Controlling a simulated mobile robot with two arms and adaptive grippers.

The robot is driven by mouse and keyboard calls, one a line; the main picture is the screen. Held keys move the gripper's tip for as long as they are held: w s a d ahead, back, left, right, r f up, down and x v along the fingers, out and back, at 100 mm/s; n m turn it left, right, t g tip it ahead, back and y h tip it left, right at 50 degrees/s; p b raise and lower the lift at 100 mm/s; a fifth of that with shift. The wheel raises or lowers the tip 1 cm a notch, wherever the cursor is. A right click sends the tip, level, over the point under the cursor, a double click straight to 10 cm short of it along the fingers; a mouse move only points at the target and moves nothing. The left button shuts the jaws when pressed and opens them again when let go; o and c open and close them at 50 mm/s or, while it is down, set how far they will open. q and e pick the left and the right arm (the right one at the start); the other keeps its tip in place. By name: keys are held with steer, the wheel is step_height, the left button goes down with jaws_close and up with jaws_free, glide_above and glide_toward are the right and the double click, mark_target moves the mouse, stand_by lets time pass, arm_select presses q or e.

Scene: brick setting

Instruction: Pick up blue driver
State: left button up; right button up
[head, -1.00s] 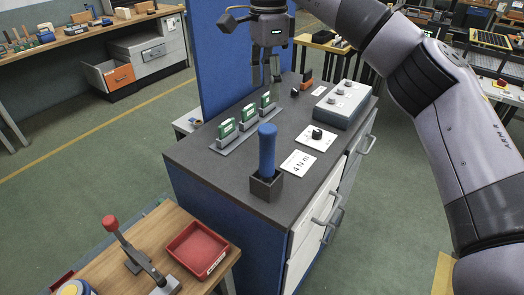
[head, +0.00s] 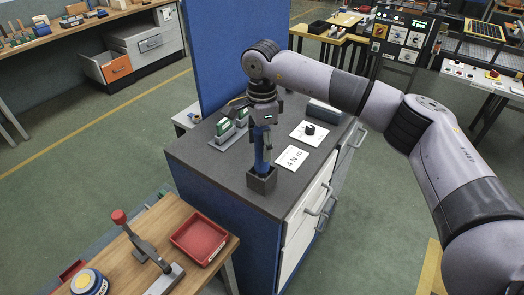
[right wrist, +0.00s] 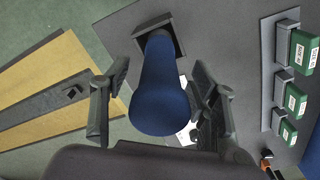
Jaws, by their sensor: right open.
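The blue driver (head: 261,158) stands upright in a small dark square holder (head: 262,180) near the front corner of the dark-topped cabinet. My right gripper (head: 260,135) is above and around the driver's upper part, pointing down, and hides its top in the head view. In the right wrist view the driver (right wrist: 160,95) lies between the two open fingers of the right gripper (right wrist: 157,100), with gaps seen on both sides. The holder (right wrist: 159,37) shows at its far end. My left gripper is not in view.
Green blocks (head: 224,127) stand in a grey rack left of the gripper; they also show in the right wrist view (right wrist: 301,50). A white "4 Nm" card (head: 291,158) lies right of the holder. A red tray (head: 199,238) sits on the wooden bench in front.

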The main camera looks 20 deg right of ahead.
steer(key=shift+f, duration=0.55)
steer(key=c, duration=0.9)
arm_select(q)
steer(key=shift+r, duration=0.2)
arm_select(e)
steer(key=shift+r, duration=0.1)
jaws_close()
